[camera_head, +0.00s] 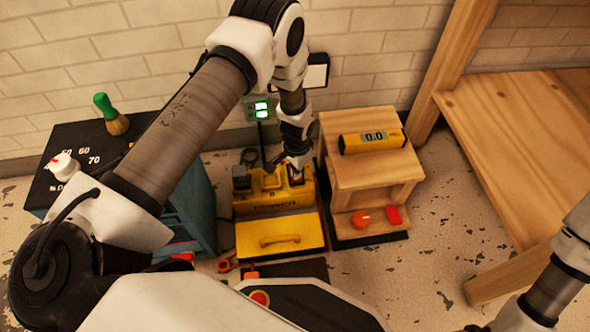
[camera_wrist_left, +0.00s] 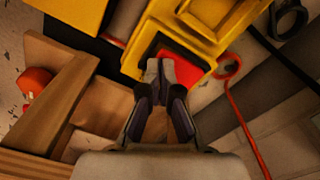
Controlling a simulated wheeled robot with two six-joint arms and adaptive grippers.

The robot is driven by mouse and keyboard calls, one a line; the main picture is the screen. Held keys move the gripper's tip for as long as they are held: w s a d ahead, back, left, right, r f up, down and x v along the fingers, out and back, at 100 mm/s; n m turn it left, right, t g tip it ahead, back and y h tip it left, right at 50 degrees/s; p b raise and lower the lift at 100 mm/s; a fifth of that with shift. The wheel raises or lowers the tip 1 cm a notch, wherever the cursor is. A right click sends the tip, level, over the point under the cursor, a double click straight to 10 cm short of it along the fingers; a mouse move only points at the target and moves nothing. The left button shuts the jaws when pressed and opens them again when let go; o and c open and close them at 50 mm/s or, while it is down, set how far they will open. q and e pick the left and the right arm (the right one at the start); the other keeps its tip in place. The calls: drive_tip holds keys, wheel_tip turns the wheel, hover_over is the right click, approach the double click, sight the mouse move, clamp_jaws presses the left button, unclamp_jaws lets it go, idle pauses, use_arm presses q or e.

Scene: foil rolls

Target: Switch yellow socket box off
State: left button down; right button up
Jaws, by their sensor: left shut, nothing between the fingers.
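The yellow socket box (camera_head: 275,202) stands on the floor by the wall, left of a wooden stand; black parts show on its top. It also shows in the left wrist view (camera_wrist_left: 207,22). My left gripper (camera_head: 296,172) reaches down over the right part of its top. In the left wrist view the gripper (camera_wrist_left: 160,66) is shut and empty, its fingertips over a red switch (camera_wrist_left: 185,68) set in the yellow top. The fingers partly hide the switch; I cannot tell whether they touch it. Only part of my right arm shows at lower right; its gripper is out of view.
A wooden stand (camera_head: 365,170) bearing a yellow level (camera_head: 372,141) is close on the right. A yellow case with a handle (camera_head: 250,240) lies in front. A dark cabinet (camera_head: 80,143) stands left. A green-lit wall socket (camera_head: 262,110) is behind. Open floor lies right of the stand.

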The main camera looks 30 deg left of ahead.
use_arm(q)
drive_tip(key=shift+f, duration=0.35)
wheel_tip(320, 180, up, 7)
drive_tip(key=p, duration=0.6)
drive_tip(key=shift+r, duration=0.15)
idle(0.3)
